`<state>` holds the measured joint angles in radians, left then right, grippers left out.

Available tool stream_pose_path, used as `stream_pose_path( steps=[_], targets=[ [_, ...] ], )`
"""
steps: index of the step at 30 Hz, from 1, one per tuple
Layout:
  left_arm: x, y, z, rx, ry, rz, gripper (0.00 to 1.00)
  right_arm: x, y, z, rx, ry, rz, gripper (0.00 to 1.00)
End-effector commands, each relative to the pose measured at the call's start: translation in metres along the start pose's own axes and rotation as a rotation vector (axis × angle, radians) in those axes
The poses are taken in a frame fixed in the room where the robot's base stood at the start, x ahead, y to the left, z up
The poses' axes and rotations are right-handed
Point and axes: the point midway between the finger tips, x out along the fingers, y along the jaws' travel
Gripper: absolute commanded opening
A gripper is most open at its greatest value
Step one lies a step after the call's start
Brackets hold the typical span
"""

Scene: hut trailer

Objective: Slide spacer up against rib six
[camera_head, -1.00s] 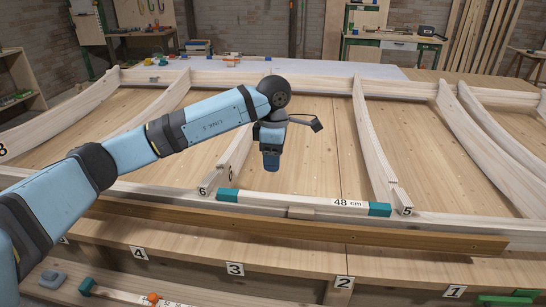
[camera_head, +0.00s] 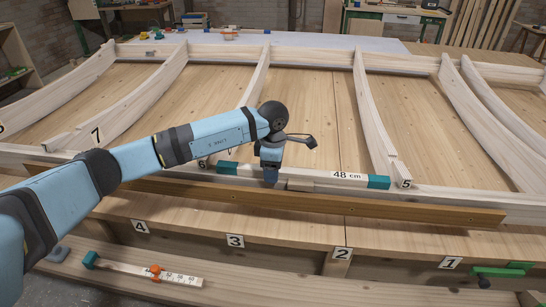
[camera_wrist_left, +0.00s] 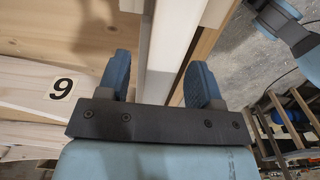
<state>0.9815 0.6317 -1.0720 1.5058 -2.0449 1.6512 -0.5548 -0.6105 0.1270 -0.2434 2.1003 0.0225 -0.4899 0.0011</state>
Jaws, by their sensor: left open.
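The spacer (camera_head: 310,177) is a pale bar with teal ends, marked 48 cm. It lies along the near rail between rib six (camera_head: 254,82) and rib five (camera_head: 372,120). Its right teal end is close to rib five; its left teal end is near rib six's foot, with a small gap. My left gripper (camera_head: 270,178) points down at the left part of the spacer. In the wrist view, the open fingers of the left gripper (camera_wrist_left: 160,70) are on either side of the spacer (camera_wrist_left: 172,40). Contact cannot be told. The arm hides part of rib six.
A brown strip (camera_head: 300,208) runs along the front of the frame. The bench edge below bears number tags. A measuring stick (camera_head: 150,271) with a teal end and orange slider lies at front left. A green clamp (camera_head: 500,271) is at front right.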

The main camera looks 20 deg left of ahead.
Motion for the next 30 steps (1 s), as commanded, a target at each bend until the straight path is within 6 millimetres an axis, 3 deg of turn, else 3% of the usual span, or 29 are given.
stream_pose_path(
  steps=[11, 12, 18, 20, 30],
  targets=[
    [0.0065, -0.0002, 0.0002, 0.001, 0.0, 0.0, 0.6, -0.0001, -0.0003, -0.0003, 0.0, 0.001, -0.001, 0.57],
    [0.0065, -0.0002, 0.0002, 0.001, 0.0, 0.0, 0.57, -0.0001, -0.0003, -0.0003, 0.0, 0.001, -0.001, 0.57],
    [0.0063, -0.0002, 0.0002, 0.001, 0.0, 0.0, 0.11, -0.0001, -0.0004, -0.0004, 0.0, 0.001, -0.001, 0.57],
    [0.0063, -0.0002, 0.0002, 0.001, 0.0, 0.0, 0.01, -0.0001, -0.0004, -0.0004, 0.0, 0.001, -0.001, 0.57],
    [0.0063, 0.0011, -0.0048, 0.0, 0.0, 0.0, 0.01, 0.0003, -0.0002, 0.0, -0.001, 0.001, 0.0, 0.57]
  ],
)
